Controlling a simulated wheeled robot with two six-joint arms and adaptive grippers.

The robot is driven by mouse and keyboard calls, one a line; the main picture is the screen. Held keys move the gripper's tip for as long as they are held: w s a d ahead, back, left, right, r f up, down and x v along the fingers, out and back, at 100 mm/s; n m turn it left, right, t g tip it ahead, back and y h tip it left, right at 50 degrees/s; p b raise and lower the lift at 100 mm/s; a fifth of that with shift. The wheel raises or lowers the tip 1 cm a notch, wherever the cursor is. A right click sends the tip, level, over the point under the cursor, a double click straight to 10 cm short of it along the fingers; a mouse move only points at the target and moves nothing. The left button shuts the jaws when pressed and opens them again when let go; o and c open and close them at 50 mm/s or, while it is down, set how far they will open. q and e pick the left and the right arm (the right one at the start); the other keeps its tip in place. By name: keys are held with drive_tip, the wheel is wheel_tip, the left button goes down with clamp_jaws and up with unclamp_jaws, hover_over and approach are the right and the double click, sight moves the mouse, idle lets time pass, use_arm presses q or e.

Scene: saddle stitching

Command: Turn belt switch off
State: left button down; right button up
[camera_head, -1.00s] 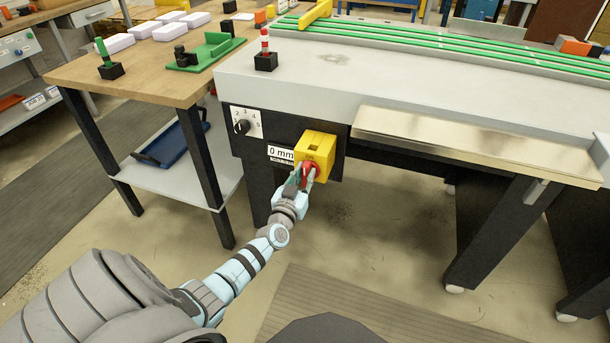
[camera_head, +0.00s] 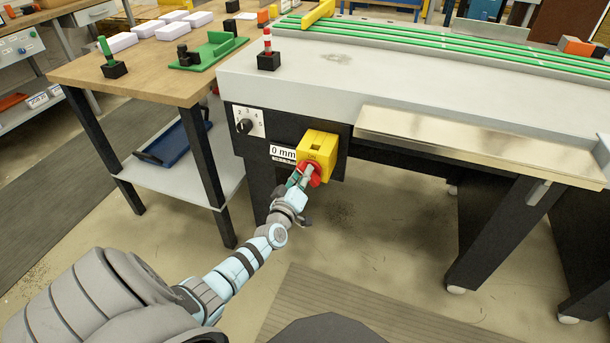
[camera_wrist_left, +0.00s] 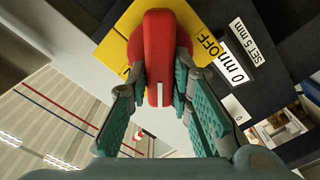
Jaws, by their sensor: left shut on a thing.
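The yellow switch box (camera_head: 318,145) is on the dark front panel of the grey conveyor table, with a red rotary knob (camera_head: 312,170) on its face. My left gripper (camera_head: 305,178) is shut on the red knob, one finger on each side. In the left wrist view, the red knob (camera_wrist_left: 158,50) stands between the fingers of my left gripper (camera_wrist_left: 159,70), with a white line near its lower end. The OFF label (camera_wrist_left: 208,43) shows on the yellow plate to the right of the knob. Another label left of the knob is mostly hidden. My right gripper is not in view.
Left of the box are a "0 mm" label (camera_head: 283,154) and a small black dial (camera_head: 244,126). A metal ledge (camera_head: 475,145) sticks out to the right. A wooden table (camera_head: 140,75) stands at left. The floor below the switch is clear.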

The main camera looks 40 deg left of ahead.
use_arm(q)
drive_tip(key=n, duration=0.3)
drive_tip(key=n+b, duration=0.1)
drive_tip(key=n, duration=0.1)
drive_tip(key=f+n, duration=0.1)
drive_tip(key=n, duration=0.2)
drive_tip(key=shift+a+n+b, duration=0.2)
drive_tip(key=shift+n+b, duration=0.1)
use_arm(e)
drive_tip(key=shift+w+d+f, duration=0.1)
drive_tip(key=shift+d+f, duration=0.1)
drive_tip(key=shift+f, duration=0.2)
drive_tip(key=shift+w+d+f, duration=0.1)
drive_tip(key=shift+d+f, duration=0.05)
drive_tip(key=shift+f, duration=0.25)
use_arm(q)
drive_tip(key=c, duration=1.4)
unclamp_jaws()
drive_tip(key=shift+c, duration=0.2)
drive_tip(key=shift+s, duration=0.1)
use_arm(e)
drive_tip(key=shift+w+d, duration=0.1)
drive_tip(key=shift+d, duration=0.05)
use_arm(q)
drive_tip(key=v, duration=1.2)
